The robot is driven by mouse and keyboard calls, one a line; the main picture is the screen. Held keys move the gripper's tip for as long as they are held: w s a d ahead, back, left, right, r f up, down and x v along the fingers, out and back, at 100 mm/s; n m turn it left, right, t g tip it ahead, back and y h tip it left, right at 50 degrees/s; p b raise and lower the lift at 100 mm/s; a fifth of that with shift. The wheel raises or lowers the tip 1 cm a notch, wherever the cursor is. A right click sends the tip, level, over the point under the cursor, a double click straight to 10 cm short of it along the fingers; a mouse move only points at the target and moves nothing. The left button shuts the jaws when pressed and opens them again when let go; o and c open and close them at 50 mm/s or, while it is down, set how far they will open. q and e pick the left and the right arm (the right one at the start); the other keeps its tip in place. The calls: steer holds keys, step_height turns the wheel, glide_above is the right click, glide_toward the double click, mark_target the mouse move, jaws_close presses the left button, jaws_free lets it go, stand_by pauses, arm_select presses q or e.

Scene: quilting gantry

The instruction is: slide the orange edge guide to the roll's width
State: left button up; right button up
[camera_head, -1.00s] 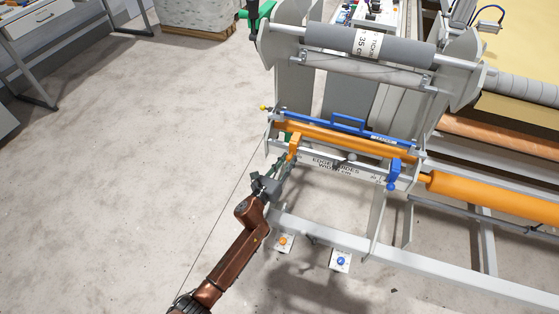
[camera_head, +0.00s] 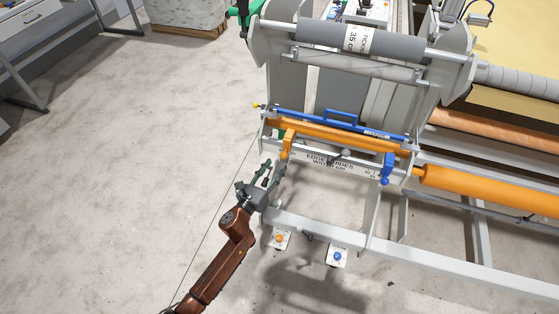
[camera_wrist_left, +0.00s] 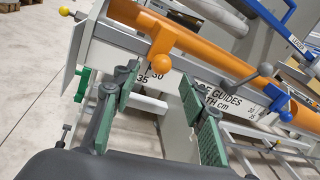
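The orange edge guide (camera_head: 288,144) sits toward the left end of the white scale rail (camera_head: 330,163) marked "EDGE GUIDES WIDTH cm". In the left wrist view the guide (camera_wrist_left: 162,42) has a round knob, near the printed 35 and 30. The blue edge guide (camera_head: 387,168) is toward the rail's right end. The grey roll (camera_head: 318,34) above has a label (camera_head: 357,39) reading 35 cm. My left gripper (camera_head: 268,174) is open and empty, just below and left of the orange guide, apart from it. Its green-padded fingers (camera_wrist_left: 161,92) are spread. My right gripper is out of view.
An orange roller (camera_head: 480,190) extends right, and a blue handled bar (camera_head: 340,120) runs above the rail. The frame's lower beam (camera_head: 400,258) lies in front, with two small tags (camera_head: 337,257) by it. The floor to the left is clear.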

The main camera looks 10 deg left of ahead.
arm_select(q)
steer(key=v, duration=0.6)
steer(key=shift+s, duration=0.3)
